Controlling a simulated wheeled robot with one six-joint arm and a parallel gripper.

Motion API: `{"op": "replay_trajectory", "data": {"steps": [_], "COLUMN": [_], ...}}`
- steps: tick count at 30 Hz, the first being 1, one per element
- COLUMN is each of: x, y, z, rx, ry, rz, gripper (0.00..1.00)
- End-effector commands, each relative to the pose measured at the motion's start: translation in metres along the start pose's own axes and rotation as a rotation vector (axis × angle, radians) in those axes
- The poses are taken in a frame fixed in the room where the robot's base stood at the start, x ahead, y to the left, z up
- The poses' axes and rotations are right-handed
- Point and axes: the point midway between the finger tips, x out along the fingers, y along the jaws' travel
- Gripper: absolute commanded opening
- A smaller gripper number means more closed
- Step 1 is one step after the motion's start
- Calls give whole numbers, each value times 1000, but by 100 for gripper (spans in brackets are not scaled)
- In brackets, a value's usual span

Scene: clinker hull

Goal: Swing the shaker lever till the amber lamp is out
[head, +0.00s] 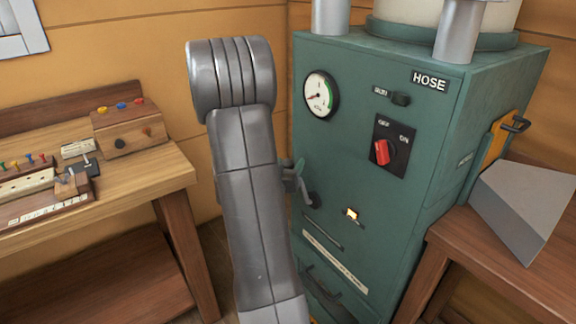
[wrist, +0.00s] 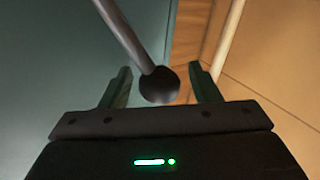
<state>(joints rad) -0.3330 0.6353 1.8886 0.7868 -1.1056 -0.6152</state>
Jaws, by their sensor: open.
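The shaker lever shows in the wrist view as a grey rod ending in a dark ball knob (wrist: 160,85). My gripper (wrist: 162,88) is open, with one finger on each side of the knob and a gap showing at both sides. In the head view my arm hides most of my gripper (head: 296,175), which is at the left of the green cabinet's front. A dark round part (head: 313,199), perhaps the lever's knob, shows just below it. The amber lamp (head: 351,213) on the cabinet front glows.
The green cabinet (head: 440,130), labelled HOSE, has a gauge (head: 319,95) and a red rotary switch (head: 383,152). A wooden bench (head: 150,172) with small control boxes stands at left. A brown table (head: 500,260) with a grey wedge-shaped piece (head: 522,205) stands close at right.

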Motion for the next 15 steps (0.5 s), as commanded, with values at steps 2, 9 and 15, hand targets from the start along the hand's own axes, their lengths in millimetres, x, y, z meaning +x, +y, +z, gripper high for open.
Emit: {"op": "replay_trajectory", "data": {"steps": [2, 9, 15], "x": [0, 0, 0], "y": [0, 0, 0], "z": [0, 0, 0], "rx": [0, 0, 0], "ry": [0, -1, -1], "rz": [0, 0, 0], "gripper": [56, 35, 0]}}
